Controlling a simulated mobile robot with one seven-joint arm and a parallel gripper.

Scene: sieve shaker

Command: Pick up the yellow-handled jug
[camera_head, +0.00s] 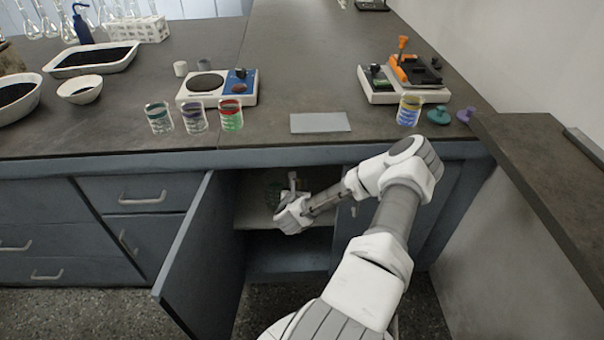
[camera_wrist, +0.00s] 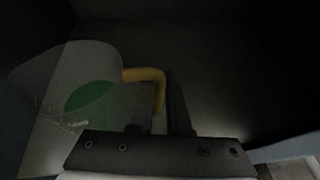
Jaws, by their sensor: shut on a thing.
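The yellow-handled jug (camera_wrist: 90,95) stands at the left in the wrist view, a pale clear body with a green patch. Its yellow handle (camera_wrist: 146,75) sticks out to the right and bends down between my fingers. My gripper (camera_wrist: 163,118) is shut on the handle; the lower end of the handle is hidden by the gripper. In the head view my gripper (camera_head: 291,190) reaches into the open lower cabinet, at the upper shelf. Only a small dark greenish part of the jug (camera_head: 273,194) shows there, just left of the gripper.
The cabinet door (camera_head: 190,262) stands open on the left. The shelf (camera_head: 250,218) is under the jug, and the counter edge (camera_head: 200,160) runs just above the opening. Beakers (camera_head: 232,116), a grey plate (camera_head: 320,122) and devices stand on the counter.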

